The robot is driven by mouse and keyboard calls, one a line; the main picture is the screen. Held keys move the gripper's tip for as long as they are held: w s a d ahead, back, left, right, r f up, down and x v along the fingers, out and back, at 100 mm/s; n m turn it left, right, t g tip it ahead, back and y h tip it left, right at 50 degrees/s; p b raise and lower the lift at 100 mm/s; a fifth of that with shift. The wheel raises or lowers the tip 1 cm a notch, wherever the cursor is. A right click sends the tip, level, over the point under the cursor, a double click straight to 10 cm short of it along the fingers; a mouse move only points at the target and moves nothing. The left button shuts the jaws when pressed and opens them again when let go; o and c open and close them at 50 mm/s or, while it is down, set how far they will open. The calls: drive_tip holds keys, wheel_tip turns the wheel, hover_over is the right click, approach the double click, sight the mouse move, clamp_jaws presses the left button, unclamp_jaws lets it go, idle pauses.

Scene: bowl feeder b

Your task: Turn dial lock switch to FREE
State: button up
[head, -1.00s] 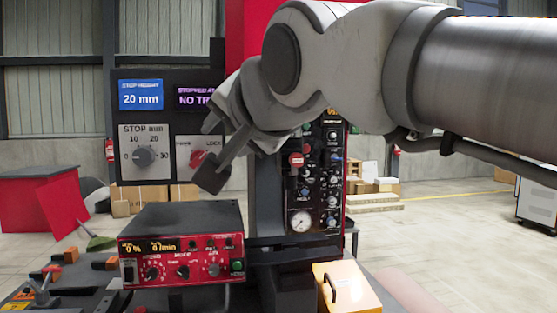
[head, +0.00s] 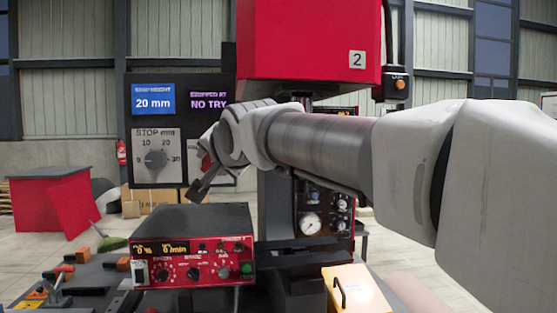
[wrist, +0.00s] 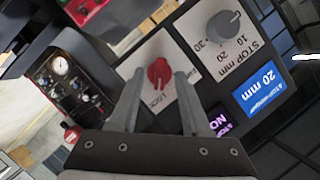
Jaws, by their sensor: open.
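The red dial lock switch (wrist: 159,71) is in the wrist view, on a white plate with a LOCK label beside it. Which label its pointer faces is too small to tell. My gripper (wrist: 160,78) is open, its two grey fingers on either side of the red knob in the picture, with a gap to each; contact cannot be told. In the head view my gripper (head: 200,190) is in front of the lock plate (head: 222,178) and hides most of it; only a bit of the red knob shows.
The grey STOP mm dial (head: 155,160) is beside the lock plate on the dark panel, below the blue 20 mm display (head: 153,99) and purple display (head: 209,101). A red control box (head: 193,258) is below. A red press head (head: 309,42) is above my arm.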

drive_tip(key=shift+w, duration=0.1)
clamp_jaws()
idle(0.7)
drive_tip(key=n+h, duration=0.2)
drive_tip(key=n, duration=0.1)
drive_tip(key=shift+a+r+b, duration=0.1)
drive_tip(key=shift+a+b, duration=0.15)
drive_tip(key=shift+b, duration=0.1)
drive_tip(key=n+h, duration=0.2)
drive_tip(key=n, duration=0.1)
drive_tip(key=shift+a, duration=0.2)
drive_tip(key=n+t+h, duration=0.1)
drive_tip(key=n+h, duration=0.1)
drive_tip(key=n, duration=0.1)
drive_tip(key=shift+a, duration=0.15)
drive_tip(key=n+h, duration=0.1)
drive_tip(key=n+t+h, duration=0.1)
drive_tip(key=n, duration=0.1)
drive_tip(key=shift+s+a, duration=0.15)
drive_tip(key=shift+s, duration=0.05)
